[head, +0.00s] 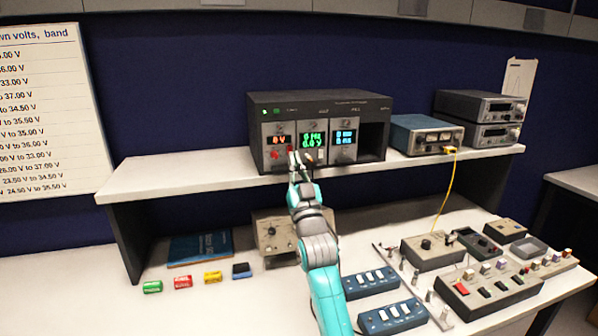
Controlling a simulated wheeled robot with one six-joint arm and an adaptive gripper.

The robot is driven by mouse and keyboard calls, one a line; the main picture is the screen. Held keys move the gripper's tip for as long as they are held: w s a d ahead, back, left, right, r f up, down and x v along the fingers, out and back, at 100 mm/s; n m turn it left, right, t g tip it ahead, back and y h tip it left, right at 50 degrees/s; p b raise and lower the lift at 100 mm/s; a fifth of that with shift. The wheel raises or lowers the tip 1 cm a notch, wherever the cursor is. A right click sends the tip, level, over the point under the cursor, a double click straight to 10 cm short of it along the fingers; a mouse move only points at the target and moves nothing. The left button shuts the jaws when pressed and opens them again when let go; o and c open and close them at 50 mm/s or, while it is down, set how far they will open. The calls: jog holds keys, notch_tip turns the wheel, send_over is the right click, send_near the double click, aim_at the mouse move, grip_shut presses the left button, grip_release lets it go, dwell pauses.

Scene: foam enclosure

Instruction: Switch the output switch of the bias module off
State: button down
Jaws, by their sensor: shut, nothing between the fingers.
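A dark instrument rack (320,98) stands on the white shelf (200,177). It holds a left module with a red display (279,139) reading about 0 V, a middle module with a green display (313,140), and a right module with a blue display (345,138). Which one is the bias module cannot be read. My gripper (297,160) is shut and empty, at the lower front of the rack between the left and middle modules. Whether it touches the panel cannot be told. My gripper hides part of the lower controls, and the output switch's position cannot be made out.
A blue-grey instrument (426,136) and two stacked grey units (480,118) stand right of the rack. A yellow cable (447,190) hangs off the shelf. Blue switch boxes (370,282) and control boxes (487,290) crowd the lower bench. The shelf's left part is clear.

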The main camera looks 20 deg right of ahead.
jog(key=shift+w+f, duration=0.1)
jog(key=shift+w, duration=0.5)
jog(key=shift+w, duration=0.2)
jog(key=shift+s+f, duration=0.1)
